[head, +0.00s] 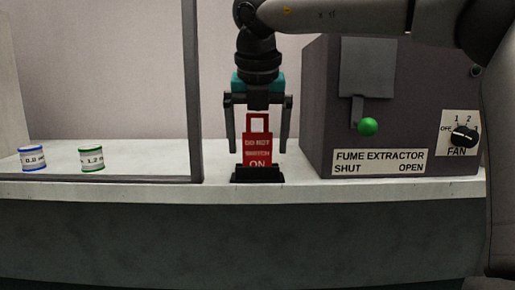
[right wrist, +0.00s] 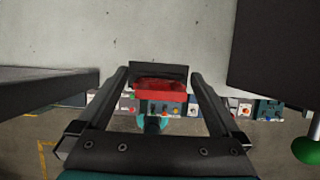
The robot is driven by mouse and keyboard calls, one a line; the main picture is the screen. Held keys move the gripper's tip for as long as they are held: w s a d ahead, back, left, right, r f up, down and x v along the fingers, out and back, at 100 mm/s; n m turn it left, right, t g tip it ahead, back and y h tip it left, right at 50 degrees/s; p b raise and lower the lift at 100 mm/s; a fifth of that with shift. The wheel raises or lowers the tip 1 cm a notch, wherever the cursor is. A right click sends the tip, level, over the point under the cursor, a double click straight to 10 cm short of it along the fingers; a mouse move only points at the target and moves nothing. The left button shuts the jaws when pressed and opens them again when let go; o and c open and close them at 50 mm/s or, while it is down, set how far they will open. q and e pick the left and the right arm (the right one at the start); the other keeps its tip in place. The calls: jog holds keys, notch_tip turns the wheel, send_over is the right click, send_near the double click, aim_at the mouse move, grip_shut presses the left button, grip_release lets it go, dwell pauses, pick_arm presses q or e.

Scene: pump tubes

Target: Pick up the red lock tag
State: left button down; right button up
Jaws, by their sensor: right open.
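The red lock tag (head: 257,146) stands upright in a black holder (head: 257,178) near the front edge of the bench. It has a loop at its top and white lettering, "DO NOT SWITCH ON". My right gripper (head: 259,148) points down over it, with one finger on each side of the tag and a gap to each. In the right wrist view, the red tag (right wrist: 160,89) shows from above between the two open fingers, with the dark holder (right wrist: 160,73) beyond it. My left gripper is not in view.
A dark fume extractor box (head: 379,161) with a green-knobbed lever (head: 368,127) and a fan dial (head: 464,136) stands close on the right. A dark frame post (head: 193,90) rises on the left. A blue-banded tube roll (head: 33,158) and a green-banded one (head: 92,158) sit farther left.

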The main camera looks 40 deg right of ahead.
jog(key=c, duration=1.5)
jog(key=shift+r+p, duration=0.65)
jog(key=shift+r, duration=4.4)
jog(key=shift+c, duration=0.3)
